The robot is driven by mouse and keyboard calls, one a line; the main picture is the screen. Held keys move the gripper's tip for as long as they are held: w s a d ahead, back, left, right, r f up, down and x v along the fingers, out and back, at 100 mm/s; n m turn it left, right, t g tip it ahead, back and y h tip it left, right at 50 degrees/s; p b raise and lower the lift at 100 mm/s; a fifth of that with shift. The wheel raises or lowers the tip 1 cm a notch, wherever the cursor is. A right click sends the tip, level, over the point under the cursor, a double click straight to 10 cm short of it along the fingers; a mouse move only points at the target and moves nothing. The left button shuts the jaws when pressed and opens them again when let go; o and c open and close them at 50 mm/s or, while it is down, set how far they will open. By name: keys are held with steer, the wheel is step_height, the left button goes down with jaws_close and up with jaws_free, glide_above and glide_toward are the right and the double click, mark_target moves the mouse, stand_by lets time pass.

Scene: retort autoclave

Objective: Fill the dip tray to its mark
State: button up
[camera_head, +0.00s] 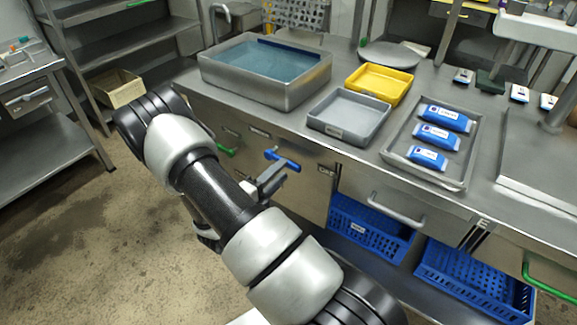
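The large steel tray (213,73) at the back left of the counter holds blue liquid (265,63) and seems to be the dip tray. A dark blue band shows along its far inner wall, above the liquid surface. A faucet (220,18) stands behind its left end. A blue valve handle (283,159) sticks out from the counter front below the tray. My gripper (273,177) is at this handle, partly hidden by my arm. I cannot tell whether its fingers touch the handle or how far apart they are.
A grey tray (349,133) and a yellow tray (379,83) stand right of the steel tray. A metal tray (468,161) holds three blue packs (436,137). Blue crates (370,230) sit under the counter. The floor at left is clear before the shelves (120,51).

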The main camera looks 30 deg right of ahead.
mark_target(288, 167)
steer(key=x, duration=0.5)
steer(key=shift+b, duration=0.3)
jaws_close()
